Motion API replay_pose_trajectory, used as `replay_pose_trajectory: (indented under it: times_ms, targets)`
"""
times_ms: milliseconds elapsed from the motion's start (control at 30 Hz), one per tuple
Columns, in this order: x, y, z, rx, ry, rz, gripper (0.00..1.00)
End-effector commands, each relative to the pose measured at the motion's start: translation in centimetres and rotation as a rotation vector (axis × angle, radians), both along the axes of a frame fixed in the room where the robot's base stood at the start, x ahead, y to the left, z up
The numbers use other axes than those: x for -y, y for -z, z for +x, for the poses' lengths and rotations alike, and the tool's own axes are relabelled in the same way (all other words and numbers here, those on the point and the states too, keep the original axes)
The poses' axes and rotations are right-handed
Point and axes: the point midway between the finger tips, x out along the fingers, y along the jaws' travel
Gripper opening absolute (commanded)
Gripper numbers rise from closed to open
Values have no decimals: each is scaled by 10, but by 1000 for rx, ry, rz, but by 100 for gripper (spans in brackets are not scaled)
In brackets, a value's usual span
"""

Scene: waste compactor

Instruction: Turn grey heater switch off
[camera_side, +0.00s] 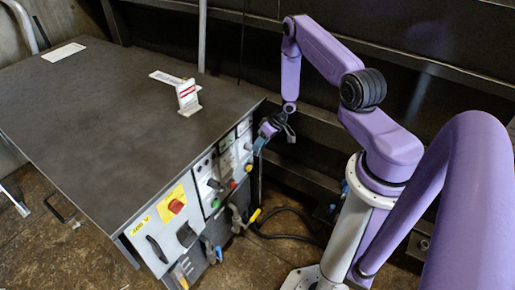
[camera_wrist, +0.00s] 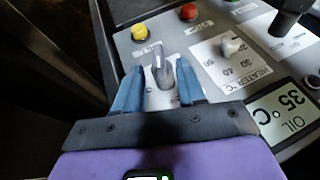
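The grey switch (camera_wrist: 162,68) stands on the light grey control panel, in the middle of the wrist view. My gripper (camera_wrist: 158,78) has its two blue fingers apart, one on each side of the switch, with gaps showing between fingers and lever. The white heater dial (camera_wrist: 232,46), with printed numbers and a "HEATER °C" label, is to the right of the switch. In the side view my gripper (camera_side: 262,141) is at the far right end of the machine's front panel (camera_side: 205,170). The switch cannot be made out there.
A yellow button (camera_wrist: 139,32) and a red button (camera_wrist: 188,12) sit above the switch. A display reading 35 °C (camera_wrist: 290,108) and a black handle (camera_wrist: 290,16) are at the right. In the side view, valve handles (camera_side: 243,217) stick out below the panel.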

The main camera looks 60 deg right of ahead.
Motion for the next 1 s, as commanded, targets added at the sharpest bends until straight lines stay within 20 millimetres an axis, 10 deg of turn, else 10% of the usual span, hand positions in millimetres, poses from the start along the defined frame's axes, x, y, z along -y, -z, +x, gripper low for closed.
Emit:
replay_pose_trajectory:
  times_ms: [600, 733, 1000]
  targets:
    - [-8, 23, 10, 0, 0, 0, 39]
    - [-8, 23, 10, 0, 0, 0, 1]
    - [-9, 23, 11, 2, 1, -24, 1]
